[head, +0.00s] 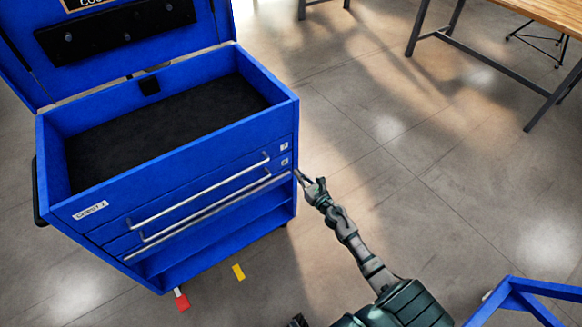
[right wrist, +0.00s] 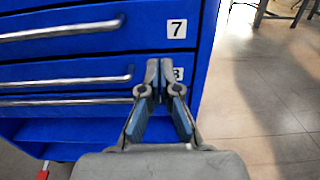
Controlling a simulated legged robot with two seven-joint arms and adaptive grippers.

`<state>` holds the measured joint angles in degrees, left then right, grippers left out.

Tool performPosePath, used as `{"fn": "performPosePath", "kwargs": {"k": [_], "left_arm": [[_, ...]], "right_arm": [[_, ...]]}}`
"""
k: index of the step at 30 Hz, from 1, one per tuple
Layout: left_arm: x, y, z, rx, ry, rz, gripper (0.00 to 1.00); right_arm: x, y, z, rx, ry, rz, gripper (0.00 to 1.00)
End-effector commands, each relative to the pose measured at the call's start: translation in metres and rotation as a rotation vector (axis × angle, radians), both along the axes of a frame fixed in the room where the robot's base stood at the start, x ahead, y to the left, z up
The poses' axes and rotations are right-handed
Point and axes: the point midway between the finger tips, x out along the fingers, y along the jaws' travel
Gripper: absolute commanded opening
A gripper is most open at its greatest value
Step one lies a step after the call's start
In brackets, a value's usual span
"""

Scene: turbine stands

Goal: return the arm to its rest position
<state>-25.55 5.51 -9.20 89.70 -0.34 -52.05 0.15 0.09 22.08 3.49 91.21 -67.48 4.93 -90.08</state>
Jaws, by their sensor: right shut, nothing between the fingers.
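My right gripper (head: 300,177) is at the right front corner of a blue tool chest (head: 200,150) in the head view. In the right wrist view the gripper's fingers (right wrist: 160,82) are shut and empty. They are in front of the drawer fronts, beside the label 8 and below the label 7 (right wrist: 177,29). I cannot tell whether the fingertips touch the chest. The drawers with long silver handles (head: 200,195) look closed. My left gripper does not show clearly in the head view.
The chest lid (head: 115,30) stands open over an empty black-lined top tray (head: 165,125). A red tag (head: 182,301) and a yellow tag (head: 238,272) lie low by the chest. A wooden table (head: 550,10) and blue frame (head: 530,290) are at right. Floor between is clear.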

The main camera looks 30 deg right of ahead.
Motion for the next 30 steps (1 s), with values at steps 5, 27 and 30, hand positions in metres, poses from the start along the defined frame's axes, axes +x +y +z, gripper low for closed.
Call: {"fn": "performPosePath", "kwargs": {"k": [5, 27, 30], "left_arm": [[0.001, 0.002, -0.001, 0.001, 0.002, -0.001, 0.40], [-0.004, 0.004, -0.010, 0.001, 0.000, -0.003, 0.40], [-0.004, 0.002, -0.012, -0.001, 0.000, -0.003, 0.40]], "right_arm": [[-0.011, 0.003, 0.000, -0.003, 0.001, 0.002, 0.00], [-0.195, 0.051, -0.267, 1.701, 0.350, -0.895, 0.00], [-0.256, 0.083, -0.313, 1.958, 0.363, -1.197, 0.00]]}}
